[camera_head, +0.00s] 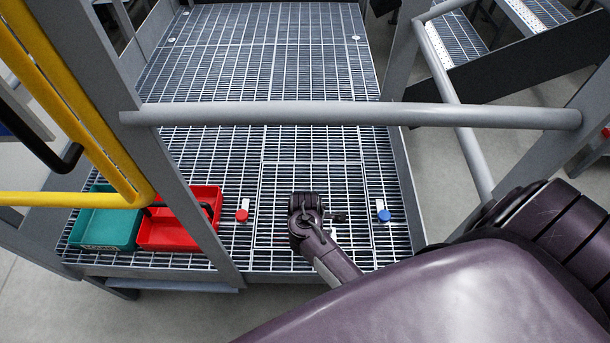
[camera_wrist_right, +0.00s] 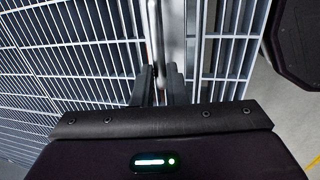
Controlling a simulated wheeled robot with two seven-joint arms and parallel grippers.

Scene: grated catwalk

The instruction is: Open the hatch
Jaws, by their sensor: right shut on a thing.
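The hatch (camera_head: 280,190) is a square grated panel set in the catwalk floor. It looks flush with the grating around it; I cannot tell whether it is slightly raised. My right gripper (camera_head: 338,217) is over the hatch's right part. In the right wrist view, its fingers (camera_wrist_right: 160,88) are shut on a slim grey bar (camera_wrist_right: 153,35) beside the grating, seemingly the hatch's handle. The fingers hide where they touch it. My left gripper is not in view.
A red knob (camera_head: 242,215) and a blue knob (camera_head: 384,215) sit either side of the hatch. A red bin (camera_head: 170,236) and a green bin (camera_head: 105,228) stand at left. A grey rail (camera_head: 350,114) crosses in front, with yellow rails (camera_head: 70,100) at left. The catwalk beyond is clear.

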